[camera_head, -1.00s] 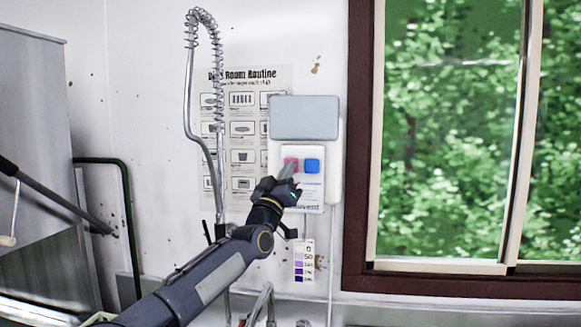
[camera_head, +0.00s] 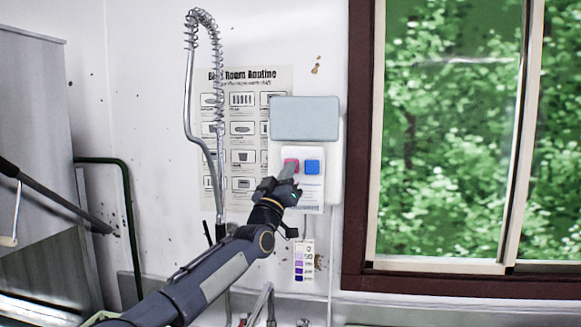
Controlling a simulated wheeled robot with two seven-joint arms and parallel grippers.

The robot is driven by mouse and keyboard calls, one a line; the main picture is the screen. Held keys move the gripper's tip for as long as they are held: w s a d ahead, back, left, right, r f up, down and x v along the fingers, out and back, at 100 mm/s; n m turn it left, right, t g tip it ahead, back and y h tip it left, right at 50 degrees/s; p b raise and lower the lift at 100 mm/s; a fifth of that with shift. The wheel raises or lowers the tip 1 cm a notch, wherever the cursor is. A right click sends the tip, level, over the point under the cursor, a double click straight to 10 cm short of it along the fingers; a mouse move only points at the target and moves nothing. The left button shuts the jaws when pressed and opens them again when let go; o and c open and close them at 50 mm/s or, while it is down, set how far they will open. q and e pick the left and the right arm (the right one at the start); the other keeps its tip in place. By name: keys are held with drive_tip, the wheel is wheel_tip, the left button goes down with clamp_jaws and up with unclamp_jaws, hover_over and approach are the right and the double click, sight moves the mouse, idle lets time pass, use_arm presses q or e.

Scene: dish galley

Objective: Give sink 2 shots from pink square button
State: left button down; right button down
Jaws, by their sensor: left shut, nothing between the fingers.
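A white dispenser (camera_head: 333,150) with a grey upper cover hangs on the wall. Below the cover it carries a pink square button (camera_head: 291,162) on the left and a blue square button (camera_head: 312,166) on the right. My left gripper (camera_head: 288,171) is shut and empty, its fingertips pointing up at the pink button and covering its lower part. Whether the tips touch the button I cannot tell. The sink's basin is not visible; a metal faucet (camera_head: 265,300) shows at the bottom edge. My right gripper is not in view.
A coiled spray hose (camera_head: 211,50) stands left of the dispenser, in front of a wall poster (camera_head: 240,100). A purple colour chart (camera_head: 304,262) hangs below the dispenser. A brown-framed window (camera_head: 358,150) is on the right.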

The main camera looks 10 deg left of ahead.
use_arm(q)
drive_tip(key=shift+w+p, duration=0.3)
drive_tip(key=shift+p, duration=0.05)
idle(0.6)
drive_tip(key=s+b, duration=0.2)
drive_tip(key=b, duration=0.1)
drive_tip(key=shift+s+b, duration=0.15)
drive_tip(key=shift+b, duration=0.15)
drive_tip(key=s+b, duration=0.5)
drive_tip(key=shift+b, duration=0.35)
